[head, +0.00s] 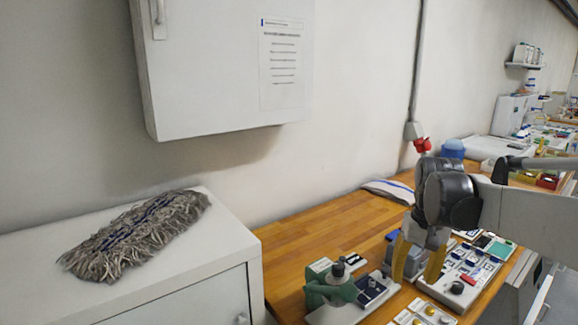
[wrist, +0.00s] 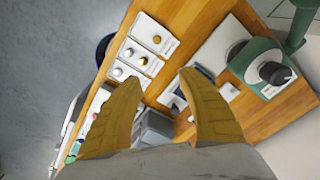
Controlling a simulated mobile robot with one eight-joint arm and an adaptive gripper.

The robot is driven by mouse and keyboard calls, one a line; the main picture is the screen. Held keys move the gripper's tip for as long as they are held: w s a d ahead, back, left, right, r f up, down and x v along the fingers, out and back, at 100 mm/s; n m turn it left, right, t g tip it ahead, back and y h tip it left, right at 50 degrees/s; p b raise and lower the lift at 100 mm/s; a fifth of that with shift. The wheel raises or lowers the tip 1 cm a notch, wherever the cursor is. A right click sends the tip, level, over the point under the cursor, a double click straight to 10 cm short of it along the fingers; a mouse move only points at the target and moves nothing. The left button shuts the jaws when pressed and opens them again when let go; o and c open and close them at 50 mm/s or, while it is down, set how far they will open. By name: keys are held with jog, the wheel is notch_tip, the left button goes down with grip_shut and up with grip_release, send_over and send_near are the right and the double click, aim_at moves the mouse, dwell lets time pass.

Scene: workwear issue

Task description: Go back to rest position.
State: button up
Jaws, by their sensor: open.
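My gripper (head: 418,262) has yellow-tan fingers and hangs over the wooden bench at the right of the head view. The fingers stand apart with nothing between them. In the wrist view my gripper (wrist: 160,105) also shows open and empty, above the bench top (wrist: 186,30) and its small devices. My arm comes in from the right edge of the head view.
A green device (head: 332,286) stands at the bench's front left; it also shows in the wrist view (wrist: 262,62). Panels with knobs (head: 462,278) lie right of my gripper. A mop head (head: 135,235) lies on a white cabinet. A wall cabinet (head: 215,70) hangs above.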

jog(key=s+a+f+t, duration=0.1)
jog(key=s+a+t, duration=0.2)
jog(key=s, duration=0.6)
jog(key=s+a+f+n+t, duration=0.1)
jog(key=s+a+t, duration=0.2)
jog(key=s+a, duration=0.3)
jog(key=s, duration=0.3)
jog(key=shift+a+n, duration=0.15)
jog(key=shift+n, duration=0.15)
jog(key=shift+s, duration=0.1)
dwell(0.9)
